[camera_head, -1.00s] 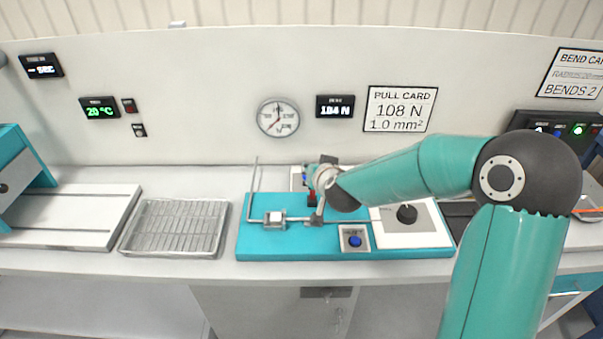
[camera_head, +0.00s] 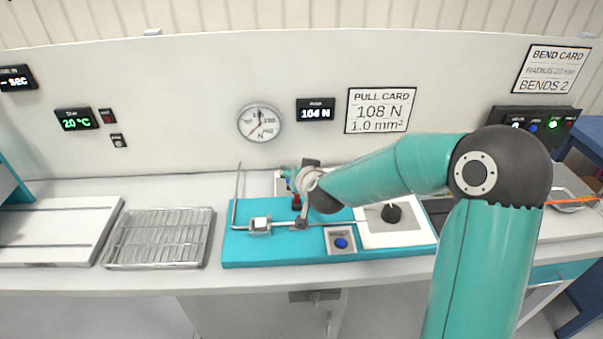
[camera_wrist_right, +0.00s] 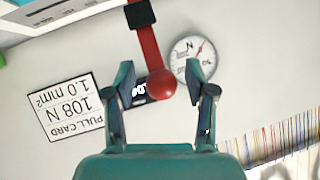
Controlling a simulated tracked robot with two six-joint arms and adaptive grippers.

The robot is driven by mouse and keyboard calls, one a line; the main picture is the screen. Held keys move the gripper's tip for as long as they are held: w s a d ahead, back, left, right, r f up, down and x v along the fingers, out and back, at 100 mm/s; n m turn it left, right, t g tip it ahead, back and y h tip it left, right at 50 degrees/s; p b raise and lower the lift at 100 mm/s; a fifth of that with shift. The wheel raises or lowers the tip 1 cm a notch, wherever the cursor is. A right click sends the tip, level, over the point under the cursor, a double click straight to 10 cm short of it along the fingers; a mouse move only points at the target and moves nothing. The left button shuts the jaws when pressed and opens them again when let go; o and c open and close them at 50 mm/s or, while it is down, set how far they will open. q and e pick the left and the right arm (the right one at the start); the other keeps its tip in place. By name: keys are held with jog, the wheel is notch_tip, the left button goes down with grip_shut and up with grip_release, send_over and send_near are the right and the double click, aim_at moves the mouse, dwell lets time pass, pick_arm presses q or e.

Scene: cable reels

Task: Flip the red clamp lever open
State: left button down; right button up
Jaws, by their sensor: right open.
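The red clamp lever (camera_wrist_right: 150,50) shows in the right wrist view as a red bar ending in a red ball knob (camera_wrist_right: 162,85). A black block (camera_wrist_right: 140,14) sits at its upper end. My right gripper (camera_wrist_right: 163,76) is open, with one finger on each side of the knob and visible gaps between. In the head view my right gripper (camera_head: 291,180) is over the teal bench fixture (camera_head: 250,254). It hides most of the lever there; only a small red part (camera_head: 297,201) shows. My left gripper is in neither view.
The fixture carries a metal rod, a small clamp block (camera_head: 260,226), a blue button (camera_head: 341,243) and a black knob (camera_head: 391,213). A wire rack (camera_head: 160,238) lies to its left. A gauge (camera_head: 260,122) and pull card (camera_head: 380,110) are on the panel behind.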

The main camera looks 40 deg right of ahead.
jog(key=v, duration=1.2)
jog(key=shift+f, duration=0.2)
